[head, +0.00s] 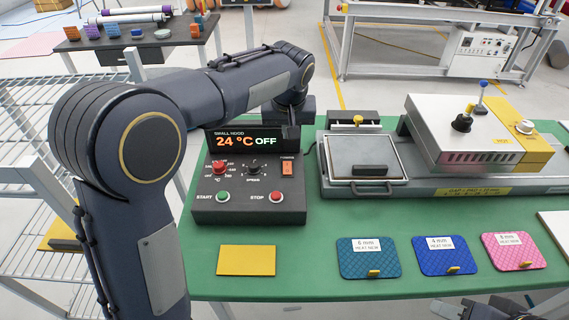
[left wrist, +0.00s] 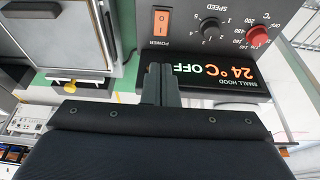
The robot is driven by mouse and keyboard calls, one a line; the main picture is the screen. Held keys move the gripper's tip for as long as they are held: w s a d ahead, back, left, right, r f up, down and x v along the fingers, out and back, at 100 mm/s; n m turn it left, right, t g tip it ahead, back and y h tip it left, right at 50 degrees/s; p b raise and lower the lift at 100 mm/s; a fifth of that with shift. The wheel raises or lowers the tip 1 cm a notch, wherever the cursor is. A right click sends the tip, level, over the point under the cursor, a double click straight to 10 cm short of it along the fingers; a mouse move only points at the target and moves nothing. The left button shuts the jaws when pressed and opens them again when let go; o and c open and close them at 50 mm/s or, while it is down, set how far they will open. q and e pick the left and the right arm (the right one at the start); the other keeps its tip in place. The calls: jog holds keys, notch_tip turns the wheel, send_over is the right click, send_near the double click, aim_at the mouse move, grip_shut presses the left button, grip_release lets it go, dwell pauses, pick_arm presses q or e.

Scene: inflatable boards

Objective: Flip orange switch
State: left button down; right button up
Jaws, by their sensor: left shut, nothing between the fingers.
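The orange power switch (head: 288,168) sits at the upper right of the black control box (head: 249,213). It also shows at the top of the left wrist view (left wrist: 161,22), upside down, marked POWER. The display (head: 246,140) reads 24 °C OFF. My left gripper (head: 291,130) hangs behind and above the box's right end, near the display, apart from the switch. In the left wrist view its fingers (left wrist: 160,68) are together and empty, pointing toward the switch. My right gripper (head: 485,309) is only partly visible at the bottom edge, and its jaws are unclear.
The box also has a red knob (head: 219,167), a black knob (head: 254,167), a green start button (head: 222,197) and a red stop button (head: 276,197). A heat press (head: 470,135) stands right. A yellow sheet (head: 246,260) and coloured pads lie in front on the green table.

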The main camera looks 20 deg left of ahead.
aim_at(288, 164)
pick_arm(q)
jog(key=shift+r, duration=0.15)
jog(key=x, duration=0.9)
jog(key=p+x, duration=0.1)
jog(key=x, duration=0.4)
jog(key=shift+s+d, duration=0.1)
jog(key=shift+s, duration=0.15)
